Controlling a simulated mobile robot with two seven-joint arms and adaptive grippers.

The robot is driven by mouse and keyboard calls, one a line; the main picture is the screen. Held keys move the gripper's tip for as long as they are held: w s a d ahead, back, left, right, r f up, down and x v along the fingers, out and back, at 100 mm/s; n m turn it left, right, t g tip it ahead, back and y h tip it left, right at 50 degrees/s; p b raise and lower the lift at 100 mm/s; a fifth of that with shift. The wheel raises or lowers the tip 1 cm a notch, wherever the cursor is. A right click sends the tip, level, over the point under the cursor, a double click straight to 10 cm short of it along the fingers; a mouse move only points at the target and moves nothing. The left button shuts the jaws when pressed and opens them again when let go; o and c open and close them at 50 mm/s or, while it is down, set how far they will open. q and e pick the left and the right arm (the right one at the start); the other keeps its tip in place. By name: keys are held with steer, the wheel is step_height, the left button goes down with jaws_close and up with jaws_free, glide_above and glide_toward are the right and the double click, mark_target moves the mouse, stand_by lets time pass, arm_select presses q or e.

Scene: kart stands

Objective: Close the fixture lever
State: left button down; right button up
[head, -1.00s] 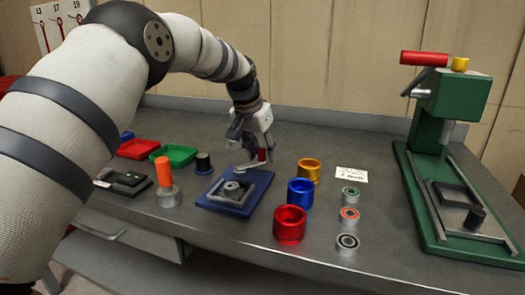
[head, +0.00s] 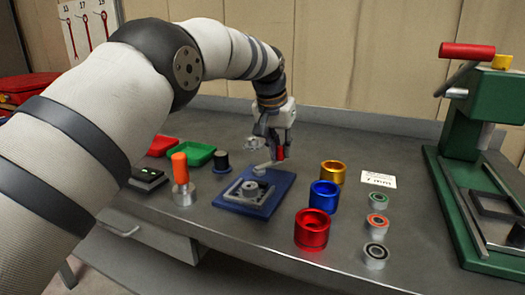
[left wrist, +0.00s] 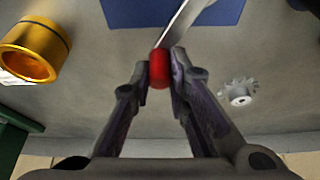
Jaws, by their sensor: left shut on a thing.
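The fixture is a blue base plate (head: 228,206) with a grey metal nest (head: 246,199) on it, lying flat on the bench. Its lever (head: 265,167) is a light metal arm at the plate's back edge, ending in a red knob (head: 281,153). My left gripper (head: 275,154) is at this knob, behind the plate. In the left wrist view, its two fingers (left wrist: 160,72) are shut on the red knob (left wrist: 159,68) from both sides. The metal lever arm (left wrist: 184,22) runs from the knob over the blue plate (left wrist: 225,10). My right gripper is not in view.
Gold (head: 332,173), blue (head: 324,196) and red (head: 311,230) cups stand right of the fixture, with several bearings beyond. A green press (head: 478,125) stands at far right. An orange-handled tool (head: 181,172) is left. A gear (left wrist: 238,92) lies near the gripper.

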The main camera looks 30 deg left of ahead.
arm_select(q)
steer(key=shift+s+a+f, duration=0.1)
steer(key=shift+a, duration=0.05)
steer(key=c, duration=1.5)
jaws_free()
steer(key=v, duration=1.2)
